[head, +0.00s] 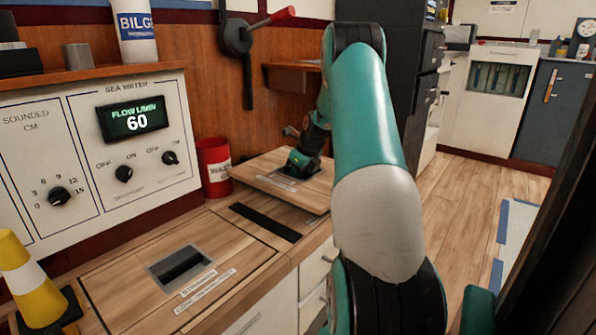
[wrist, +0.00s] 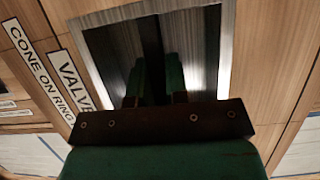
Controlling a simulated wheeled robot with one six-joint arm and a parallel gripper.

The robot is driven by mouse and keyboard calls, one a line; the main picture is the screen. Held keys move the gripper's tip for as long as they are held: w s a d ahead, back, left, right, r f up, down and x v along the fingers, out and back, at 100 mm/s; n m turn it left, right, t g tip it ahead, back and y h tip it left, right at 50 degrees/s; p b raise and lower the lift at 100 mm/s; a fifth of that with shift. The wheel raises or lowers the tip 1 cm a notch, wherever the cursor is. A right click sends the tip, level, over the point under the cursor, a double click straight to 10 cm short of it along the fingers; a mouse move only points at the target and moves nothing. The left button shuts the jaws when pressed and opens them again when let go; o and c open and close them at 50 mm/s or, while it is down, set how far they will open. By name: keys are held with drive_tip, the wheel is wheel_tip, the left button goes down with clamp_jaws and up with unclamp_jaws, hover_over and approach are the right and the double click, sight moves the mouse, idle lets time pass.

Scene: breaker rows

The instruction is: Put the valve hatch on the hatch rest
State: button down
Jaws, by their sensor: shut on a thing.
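The valve hatch (head: 263,184) is a square wooden panel at the far part of the counter in the head view. In the wrist view it (wrist: 270,60) fills the picture, with a label reading "VALVE" beside a metal-framed recess. My gripper (head: 298,162) is over the panel, its green fingers (wrist: 158,85) down in the recess and shut on the grip there. The panel appears a little above the counter. A dark strip (head: 265,222) shows just in front of it; I cannot tell whether this is an opening or the hatch rest.
A second wooden hatch (head: 120,280) with a recessed handle lies nearer on the counter. A yellow and white cone (head: 30,275) stands at the left edge. A red bin (head: 214,166) is close behind the held panel. A control panel (head: 90,150) backs the counter.

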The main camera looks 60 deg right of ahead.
wheel_tip(320, 180, down, 5)
drive_tip(key=shift+r+b, duration=0.2)
drive_tip(key=shift+b, duration=0.85)
drive_tip(key=shift+r, duration=0.1)
drive_tip(key=c, duration=1.1)
unclamp_jaws()
drive_tip(key=shift+f, duration=0.2)
